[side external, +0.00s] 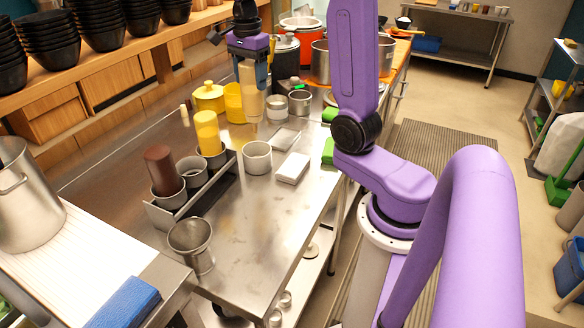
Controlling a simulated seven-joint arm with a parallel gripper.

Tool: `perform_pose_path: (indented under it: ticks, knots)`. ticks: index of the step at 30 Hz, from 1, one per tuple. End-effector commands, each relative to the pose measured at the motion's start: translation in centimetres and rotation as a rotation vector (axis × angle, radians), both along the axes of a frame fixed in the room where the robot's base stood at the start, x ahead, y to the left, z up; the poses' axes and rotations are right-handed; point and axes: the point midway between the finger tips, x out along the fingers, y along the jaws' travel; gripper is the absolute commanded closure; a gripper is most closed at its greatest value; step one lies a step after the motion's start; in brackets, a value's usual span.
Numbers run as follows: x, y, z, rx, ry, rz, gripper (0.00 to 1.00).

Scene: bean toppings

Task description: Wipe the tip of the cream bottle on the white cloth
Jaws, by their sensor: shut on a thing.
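My gripper (253,78) is at the back of the steel table, shut on the cream bottle (251,105). The pale tan bottle hangs below it, roughly upright in line with the gripper; I cannot make out its tip clearly. The white cloth (292,168) looks like a small folded white block lying flat near the table's right edge. The bottle is behind and to the left of the cloth, apart from it.
A rack (178,203) holds a brown bottle (162,170) and a yellow bottle (208,132). A white cup (257,157) stands left of the cloth, and a flat grey item (284,139) lies behind it. Metal cups (300,103) and yellow containers (209,97) crowd the back.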

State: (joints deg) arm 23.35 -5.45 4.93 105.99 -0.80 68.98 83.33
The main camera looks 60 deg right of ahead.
Motion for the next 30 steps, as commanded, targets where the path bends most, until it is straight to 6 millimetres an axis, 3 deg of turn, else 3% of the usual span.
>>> perform_pose_path:
  ticks: [14,30]
  knots:
    - [-0.6,-0.1,-0.1,0.000,-0.002,-0.001,0.47]
    - [-9.7,0.1,-3.8,0.006,-0.002,-0.001,0.47]
